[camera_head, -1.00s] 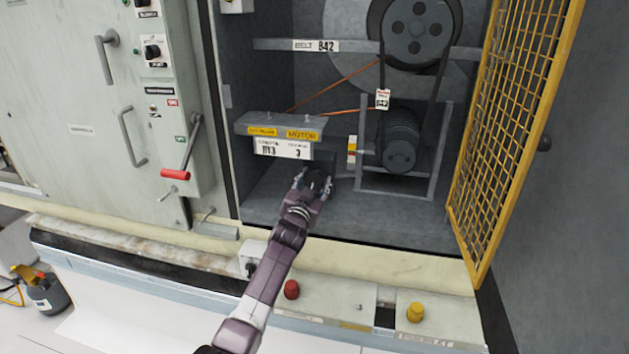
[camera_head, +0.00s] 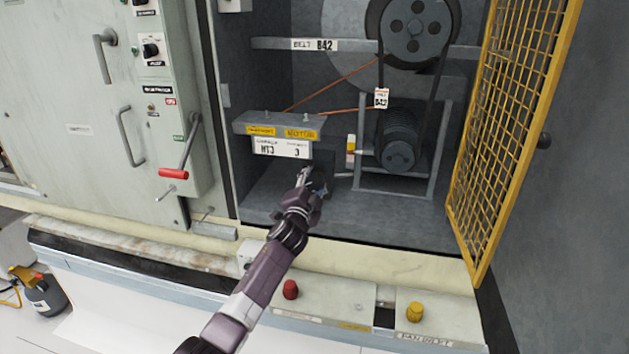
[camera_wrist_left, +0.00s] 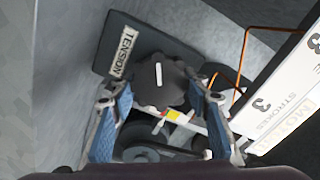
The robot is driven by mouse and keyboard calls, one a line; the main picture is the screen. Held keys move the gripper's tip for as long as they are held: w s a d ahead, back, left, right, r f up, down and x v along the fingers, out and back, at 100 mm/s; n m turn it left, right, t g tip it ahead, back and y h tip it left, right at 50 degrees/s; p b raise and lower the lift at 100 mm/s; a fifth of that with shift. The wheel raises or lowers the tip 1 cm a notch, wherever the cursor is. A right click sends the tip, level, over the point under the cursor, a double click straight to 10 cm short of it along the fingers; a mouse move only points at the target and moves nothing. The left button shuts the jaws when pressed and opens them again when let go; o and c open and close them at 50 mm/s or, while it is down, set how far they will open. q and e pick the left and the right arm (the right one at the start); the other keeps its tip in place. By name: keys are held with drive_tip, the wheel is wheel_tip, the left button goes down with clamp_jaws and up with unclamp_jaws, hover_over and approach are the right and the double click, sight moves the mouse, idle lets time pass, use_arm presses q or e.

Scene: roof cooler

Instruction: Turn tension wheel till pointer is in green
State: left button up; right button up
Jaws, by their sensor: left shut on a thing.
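The tension wheel (camera_wrist_left: 158,84) is a dark, scalloped knob with a white line on its face, in the left wrist view in front of a dark plate labelled TENSION (camera_wrist_left: 122,52). My left gripper (camera_wrist_left: 162,108) is shut on the wheel, one blue-padded finger on either side. In the head view my left gripper (camera_head: 313,184) is low inside the open bay, below the motor label, and mostly hides the wheel. The small coloured gauge strip (camera_head: 351,150) stands right of it, by the motor. Its pointer is too small to read against the colours. My right gripper is not in view.
A yellow mesh door (camera_head: 510,140) stands open on the right. The grey bracket with the MOTOR label (camera_head: 280,124) overhangs my gripper. The belt, pulley (camera_head: 412,30) and motor (camera_head: 398,140) are to the right. A red-handled lever (camera_head: 173,173) is on the left panel.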

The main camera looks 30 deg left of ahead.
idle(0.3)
use_arm(q)
drive_tip(key=o, duration=1.2)
drive_tip(key=shift+c, duration=0.2)
drive_tip(key=v, duration=1.2)
